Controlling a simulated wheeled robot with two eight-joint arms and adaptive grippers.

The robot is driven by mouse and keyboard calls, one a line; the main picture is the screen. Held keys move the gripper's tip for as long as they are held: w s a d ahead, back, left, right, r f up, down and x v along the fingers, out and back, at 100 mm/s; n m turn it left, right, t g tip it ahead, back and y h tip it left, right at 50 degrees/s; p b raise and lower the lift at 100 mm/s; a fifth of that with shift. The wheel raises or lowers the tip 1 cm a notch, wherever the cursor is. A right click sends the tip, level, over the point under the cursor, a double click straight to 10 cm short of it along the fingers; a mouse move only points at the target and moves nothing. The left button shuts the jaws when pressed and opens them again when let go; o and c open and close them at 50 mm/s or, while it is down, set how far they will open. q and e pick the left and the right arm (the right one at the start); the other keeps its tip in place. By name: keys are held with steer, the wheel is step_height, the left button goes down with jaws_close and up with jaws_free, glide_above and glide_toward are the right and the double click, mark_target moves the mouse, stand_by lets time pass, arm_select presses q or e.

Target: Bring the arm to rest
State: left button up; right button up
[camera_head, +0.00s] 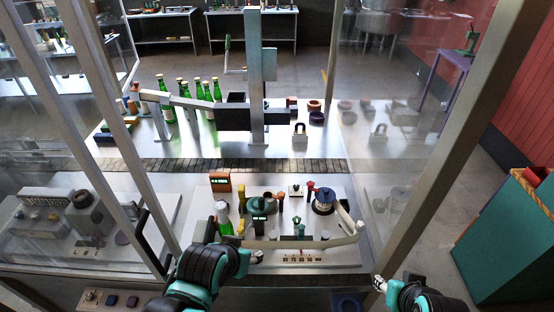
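My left arm comes in at the bottom, left of centre, and its small gripper (257,256) is at the front edge of the machine's worktop (330,256). My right gripper (380,284) is at the lower right, in front of the worktop and apart from it. Both grippers are too small to show whether their fingers are open or shut, and I see nothing clearly held in either. A green bottle (226,229) with a pale top is on the left part of the worktop, behind my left gripper.
A pale curved rail (300,244) runs along the worktop's front, above a number scale (302,259). Metal frame posts (435,130) and clear panels enclose the machine. Several green bottles (198,97) stand beyond the dark conveyor (240,165). A teal cabinet (505,240) is at right.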

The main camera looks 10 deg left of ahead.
step_height(320, 180, down, 24)
steer(key=b, duration=2.3)
